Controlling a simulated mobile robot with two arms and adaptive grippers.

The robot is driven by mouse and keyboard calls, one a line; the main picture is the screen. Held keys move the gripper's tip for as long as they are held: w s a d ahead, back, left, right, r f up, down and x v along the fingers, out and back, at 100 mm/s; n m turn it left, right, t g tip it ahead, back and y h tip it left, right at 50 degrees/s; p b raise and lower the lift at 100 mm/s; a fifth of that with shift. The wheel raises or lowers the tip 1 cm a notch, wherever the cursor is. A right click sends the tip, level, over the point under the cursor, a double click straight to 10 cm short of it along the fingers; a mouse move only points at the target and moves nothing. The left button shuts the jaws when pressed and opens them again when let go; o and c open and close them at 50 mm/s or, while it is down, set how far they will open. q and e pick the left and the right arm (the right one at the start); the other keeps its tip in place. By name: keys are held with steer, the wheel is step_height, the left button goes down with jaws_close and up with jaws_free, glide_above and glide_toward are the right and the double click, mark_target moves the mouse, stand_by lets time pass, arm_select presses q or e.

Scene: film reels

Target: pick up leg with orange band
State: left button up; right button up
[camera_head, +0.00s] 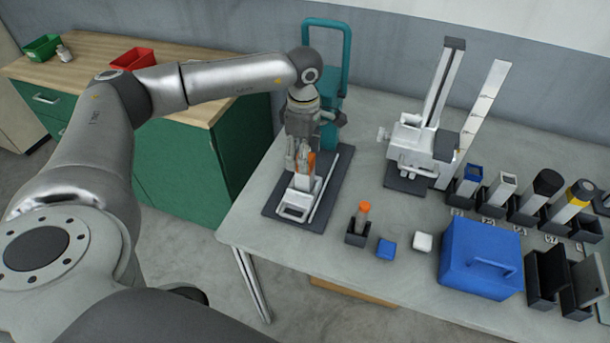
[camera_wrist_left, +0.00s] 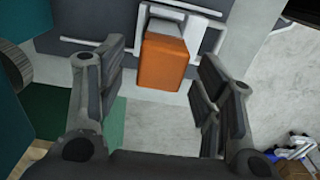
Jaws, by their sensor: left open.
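An orange block-shaped part (camera_head: 311,162) stands on a pale fixture (camera_head: 295,207) on a dark mat at the table's left end. In the left wrist view the orange part (camera_wrist_left: 164,64) shows beyond and between the fingers, with a grey-white piece at its far side. My left gripper (camera_head: 302,160) points down over it, open, with a finger to each side; whether they touch it cannot be told. My right gripper is not in view.
A teal frame (camera_head: 344,75) stands behind my gripper. A white column device (camera_head: 420,140) is at mid-back. Blue (camera_head: 386,249) and white (camera_head: 422,242) cubes, a blue box (camera_head: 481,262) and several banded legs in black holders stand to the right.

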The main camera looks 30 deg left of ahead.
mark_target(305, 177)
arm_select(q)
step_height(305, 177, down, 4)
steer(key=shift+d+f+p, duration=0.1)
steer(key=shift+d+p, duration=0.05)
steer(key=shift+p, duration=1)
steer(key=shift+f, duration=0.45)
steer(key=shift+c, duration=1.3)
steer(key=c, duration=0.7)
steer(key=shift+c, duration=1.2)
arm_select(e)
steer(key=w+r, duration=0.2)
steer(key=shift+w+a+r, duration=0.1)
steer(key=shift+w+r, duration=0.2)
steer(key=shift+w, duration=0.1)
